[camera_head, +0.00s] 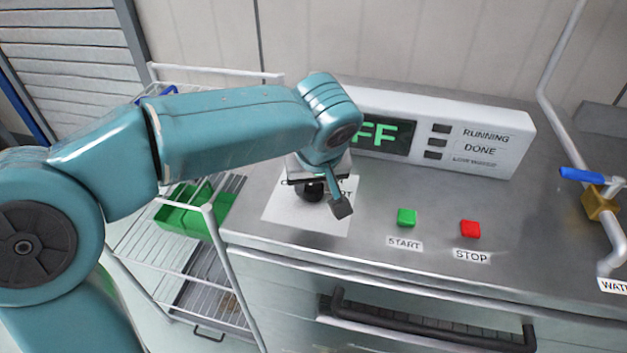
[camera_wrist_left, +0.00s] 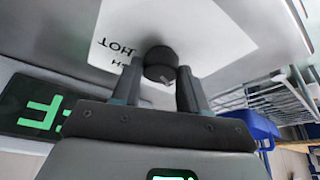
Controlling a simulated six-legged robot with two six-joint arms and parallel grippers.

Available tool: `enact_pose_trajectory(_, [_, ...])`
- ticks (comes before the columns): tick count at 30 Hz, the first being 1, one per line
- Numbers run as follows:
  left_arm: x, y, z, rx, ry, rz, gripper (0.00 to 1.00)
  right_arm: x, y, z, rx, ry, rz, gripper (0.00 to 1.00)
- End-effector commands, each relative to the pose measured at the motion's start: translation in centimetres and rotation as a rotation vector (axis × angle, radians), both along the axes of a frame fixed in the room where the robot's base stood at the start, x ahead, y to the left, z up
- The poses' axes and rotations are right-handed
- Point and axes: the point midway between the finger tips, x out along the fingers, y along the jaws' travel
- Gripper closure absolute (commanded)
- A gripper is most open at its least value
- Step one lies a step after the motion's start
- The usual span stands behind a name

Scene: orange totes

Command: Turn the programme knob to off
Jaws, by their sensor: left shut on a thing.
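The programme knob (camera_head: 312,192) is a small black knob on a white label plate (camera_head: 285,212) on the steel top. It also shows in the left wrist view (camera_wrist_left: 161,62), between the two fingers. My left gripper (camera_wrist_left: 160,80) is shut on the knob, its arm reaching in from the left in the head view. The display (camera_head: 378,134) behind is partly covered by my arm; the visible green letters read "FF". Much of the plate's lettering is hidden by the gripper. My right gripper is in neither view.
A green START button (camera_head: 406,217) and a red STOP button (camera_head: 470,229) sit right of the plate. A dark door handle (camera_head: 430,325) runs along the front. A wire rack (camera_head: 150,255) with a green bin (camera_head: 190,212) stands left. A blue-handled water valve (camera_head: 590,180) is at right.

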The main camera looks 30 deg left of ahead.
Motion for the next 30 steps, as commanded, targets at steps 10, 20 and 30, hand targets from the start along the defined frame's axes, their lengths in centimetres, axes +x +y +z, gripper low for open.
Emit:
enact_pose_trajectory(10, [0.0,0.0,0.0,-0.001,-0.001,0.001,0.33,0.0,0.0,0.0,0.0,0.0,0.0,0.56])
enact_pose_trajectory(20, [-0.3,-0.3,1.3,-0.002,-0.003,-0.002,0.33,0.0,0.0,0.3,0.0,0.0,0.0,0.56])
enact_pose_trajectory(30, [-2.9,-2.4,9.3,-0.004,-0.004,-0.002,0.33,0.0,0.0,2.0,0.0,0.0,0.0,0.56])
